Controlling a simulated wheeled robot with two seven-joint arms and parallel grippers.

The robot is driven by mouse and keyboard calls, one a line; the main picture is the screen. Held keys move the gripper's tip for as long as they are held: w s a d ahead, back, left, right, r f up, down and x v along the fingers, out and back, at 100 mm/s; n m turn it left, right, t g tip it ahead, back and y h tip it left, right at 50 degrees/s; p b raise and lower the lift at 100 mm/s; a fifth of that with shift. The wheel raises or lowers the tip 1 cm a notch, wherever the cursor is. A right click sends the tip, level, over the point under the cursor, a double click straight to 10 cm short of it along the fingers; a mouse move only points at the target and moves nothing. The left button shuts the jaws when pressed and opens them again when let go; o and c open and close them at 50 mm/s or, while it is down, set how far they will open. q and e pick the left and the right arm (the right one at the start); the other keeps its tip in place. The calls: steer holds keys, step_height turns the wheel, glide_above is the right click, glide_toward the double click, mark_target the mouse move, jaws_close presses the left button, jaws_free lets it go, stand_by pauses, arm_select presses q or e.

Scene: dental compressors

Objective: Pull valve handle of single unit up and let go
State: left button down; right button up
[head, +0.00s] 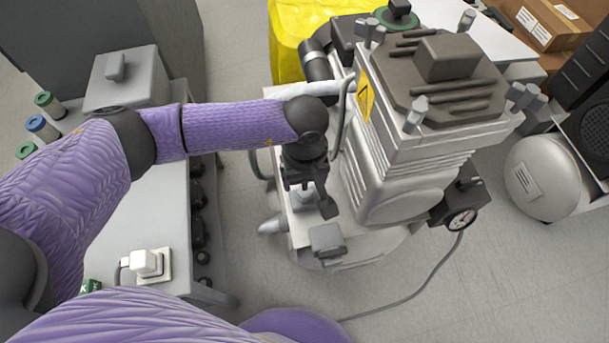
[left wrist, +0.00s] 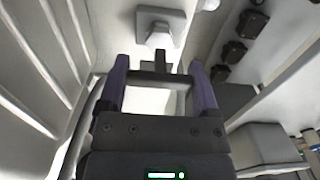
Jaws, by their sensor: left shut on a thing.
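The single unit (head: 395,190) is a grey compressor with a dark finned top and a yellow warning label, standing right of centre in the head view. My left gripper (head: 308,192) reaches down beside its left side, over the unit's pale base. In the left wrist view, the left gripper (left wrist: 158,75) has its two purple fingers on either side of a dark bar, which appears to be the valve handle (left wrist: 158,77). It is shut on it. In the head view the gripper largely hides the handle. My right gripper is not in view.
A grey bench (head: 150,215) with a white switch (head: 146,263) stands at left. A yellow bin (head: 300,30) is behind the unit. A rounded tank (head: 540,175) stands farther right. Open floor lies in front.

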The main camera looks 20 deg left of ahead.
arm_select(q)
jaws_free()
steer(key=shift+w+r, duration=0.15)
steer(key=shift+r, duration=0.05)
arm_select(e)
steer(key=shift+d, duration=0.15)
arm_select(q)
steer(key=shift+r, duration=0.1)
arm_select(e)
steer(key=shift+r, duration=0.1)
arm_select(q)
step_height(320, 180, up, 10)
steer(key=p, duration=0.6)
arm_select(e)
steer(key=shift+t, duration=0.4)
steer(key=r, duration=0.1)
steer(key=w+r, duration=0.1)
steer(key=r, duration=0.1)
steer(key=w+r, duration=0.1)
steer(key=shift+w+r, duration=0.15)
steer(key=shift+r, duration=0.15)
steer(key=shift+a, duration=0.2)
